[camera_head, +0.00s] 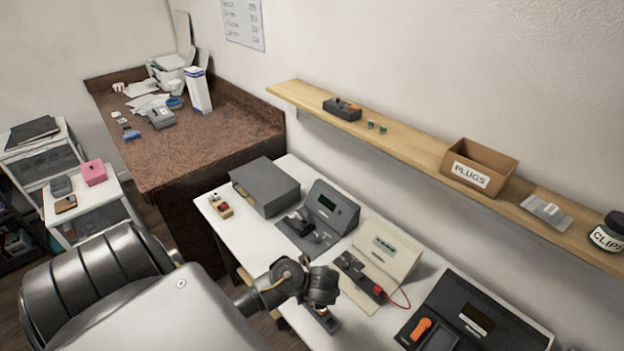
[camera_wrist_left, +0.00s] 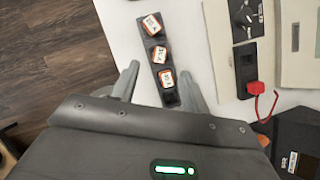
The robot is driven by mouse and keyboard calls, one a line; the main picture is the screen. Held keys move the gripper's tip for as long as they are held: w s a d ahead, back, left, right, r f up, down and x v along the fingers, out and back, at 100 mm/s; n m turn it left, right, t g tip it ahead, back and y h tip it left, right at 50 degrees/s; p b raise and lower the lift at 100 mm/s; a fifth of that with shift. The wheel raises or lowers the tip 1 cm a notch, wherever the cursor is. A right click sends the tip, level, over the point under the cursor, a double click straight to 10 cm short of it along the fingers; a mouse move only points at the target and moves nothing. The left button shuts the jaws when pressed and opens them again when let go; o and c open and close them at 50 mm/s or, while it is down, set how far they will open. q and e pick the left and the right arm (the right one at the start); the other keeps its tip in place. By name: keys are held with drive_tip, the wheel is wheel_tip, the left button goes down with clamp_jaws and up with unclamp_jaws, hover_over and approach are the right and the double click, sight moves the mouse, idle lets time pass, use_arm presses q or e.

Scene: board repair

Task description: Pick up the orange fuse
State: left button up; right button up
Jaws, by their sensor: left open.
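In the left wrist view a narrow dark holder (camera_wrist_left: 173,98) lies on the white bench. Three small fuses sit in it in a row, with orange sides and white labelled tops: the far one (camera_wrist_left: 152,24), the middle one (camera_wrist_left: 158,55) and the near one (camera_wrist_left: 166,79). Their labels are too small to read. My left gripper (camera_wrist_left: 159,68) is open and empty, its fingers on either side of the row near the middle and near fuses. In the head view my left gripper (camera_head: 322,292) is over the holder (camera_head: 331,324), mostly hiding it. My right gripper is out of view.
Right of the holder are a beige tester (camera_head: 385,250) with a red plug (camera_head: 378,290) and a black device (camera_head: 478,318) with an orange handle. A grey tester (camera_head: 325,208) and grey box (camera_head: 265,186) stand further back. A shelf (camera_head: 405,140) runs along the wall.

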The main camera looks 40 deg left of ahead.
use_arm(q)
drive_tip(key=shift+x, duration=1.15)
drive_tip(key=b+x, duration=0.2)
drive_tip(key=x, duration=0.2)
drive_tip(key=shift+f, duration=0.25)
drive_tip(key=shift+a+f, duration=0.1)
drive_tip(key=shift+f, duration=0.3)
drive_tip(key=shift+r, duration=0.1)
drive_tip(key=shift+c, duration=1)
clamp_jaws()
